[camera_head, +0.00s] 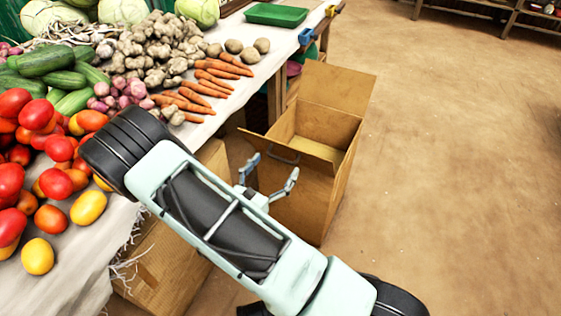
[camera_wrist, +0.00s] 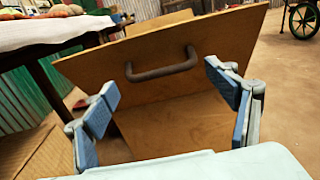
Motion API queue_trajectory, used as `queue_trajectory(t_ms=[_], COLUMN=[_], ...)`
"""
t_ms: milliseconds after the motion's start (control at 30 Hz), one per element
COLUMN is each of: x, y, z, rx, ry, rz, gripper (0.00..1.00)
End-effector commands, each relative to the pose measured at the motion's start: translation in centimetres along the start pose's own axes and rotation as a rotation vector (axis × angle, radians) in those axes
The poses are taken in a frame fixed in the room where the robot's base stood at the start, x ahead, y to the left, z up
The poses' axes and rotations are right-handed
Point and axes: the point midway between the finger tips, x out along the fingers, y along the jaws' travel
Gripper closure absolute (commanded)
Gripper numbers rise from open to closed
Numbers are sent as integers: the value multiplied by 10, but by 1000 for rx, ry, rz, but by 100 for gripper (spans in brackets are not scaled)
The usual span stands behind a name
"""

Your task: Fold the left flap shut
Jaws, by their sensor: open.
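The cardboard box (camera_head: 325,195) stands open on the floor beside the stall table. Its near flap (camera_head: 308,160), with a dark handle (camera_head: 283,155), leans outward towards my gripper. In the wrist view this flap (camera_wrist: 215,45) fills the middle, and its grey bar handle (camera_wrist: 162,66) faces me. The far flap (camera_head: 340,88) stands raised at the back of the box. My gripper (camera_head: 274,168) is open and empty, just in front of the handled flap. In the wrist view its fingers (camera_wrist: 164,85) stand apart on either side of the handle, with no clear contact.
The stall table (camera_head: 180,132) with vegetables runs along the left, close to my arm. A green tray (camera_head: 277,15) sits at its far end. Another box (camera_head: 165,265) stands below the table's near edge. The floor (camera_head: 455,170) to the right is clear.

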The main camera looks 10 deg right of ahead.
Motion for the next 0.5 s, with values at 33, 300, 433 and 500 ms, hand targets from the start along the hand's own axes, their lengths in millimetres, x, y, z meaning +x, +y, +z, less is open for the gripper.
queue_trajectory(t_ms=[33,300,433,500], x=[9,37,39,39], y=[-1,0,0,0], z=[-2,0,0,0], rx=[1,1,0,0], ry=[0,1,1,1], rz=[-2,-2,-1,0], gripper=[21,21,21,21])
